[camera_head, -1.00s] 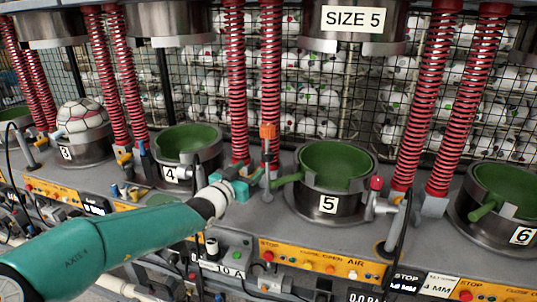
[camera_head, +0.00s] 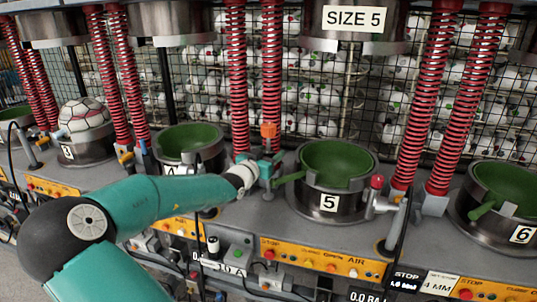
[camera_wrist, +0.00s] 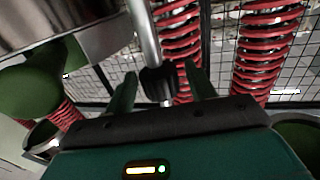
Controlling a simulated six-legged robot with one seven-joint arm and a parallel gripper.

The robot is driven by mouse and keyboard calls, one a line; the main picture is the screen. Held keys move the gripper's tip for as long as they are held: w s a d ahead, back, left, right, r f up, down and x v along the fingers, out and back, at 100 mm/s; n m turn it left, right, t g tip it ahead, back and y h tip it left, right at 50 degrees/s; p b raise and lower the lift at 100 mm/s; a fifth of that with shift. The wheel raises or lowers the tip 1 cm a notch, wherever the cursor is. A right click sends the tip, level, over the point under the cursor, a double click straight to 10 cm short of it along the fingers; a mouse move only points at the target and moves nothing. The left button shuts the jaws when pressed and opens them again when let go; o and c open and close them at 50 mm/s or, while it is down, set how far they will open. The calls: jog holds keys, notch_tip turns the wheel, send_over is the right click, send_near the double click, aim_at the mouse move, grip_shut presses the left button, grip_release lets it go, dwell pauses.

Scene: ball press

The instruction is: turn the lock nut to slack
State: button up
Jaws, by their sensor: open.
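A dark lock nut (camera_wrist: 157,82) sits on a slim grey rod (camera_wrist: 146,35) in the wrist view. My gripper (camera_wrist: 160,90) is open, with one finger on each side of the nut. I cannot tell whether either finger touches it. In the head view my gripper (camera_head: 264,168) is at the post left of mould 5 (camera_head: 328,203), just below an orange block (camera_head: 268,130). The nut cannot be made out there, as the gripper covers that part of the post.
Red springs (camera_head: 271,70) stand close behind my gripper. An orange control panel (camera_head: 320,260) lies along the bench front. The heavy upper mould (camera_head: 352,40) hangs above.

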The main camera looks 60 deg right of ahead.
jog(key=c, duration=1)
jog(key=shift+o, duration=0.2)
jog(key=shift+n+t, duration=0.4)
jog(key=shift+t, duration=0.2)
jog(key=n+t+y, duration=0.1)
jog(key=n+t, duration=0.1)
jog(key=t, duration=0.2)
jog(key=n+t+y, duration=0.1)
jog(key=n+t, duration=0.2)
jog(key=t, duration=0.1)
jog(key=shift+s+d+n, duration=0.1)
jog(key=shift+s+n, duration=0.1)
jog(key=shift+n, duration=0.1)
jog(key=n+t+y, duration=0.4)
jog(key=t, duration=0.1)
jog(key=shift+w, duration=0.1)
jog(key=shift+w+f+n+t+y, duration=0.1)
jog(key=shift+n+t+y, duration=1.4)
jog(key=shift+y, duration=0.4)
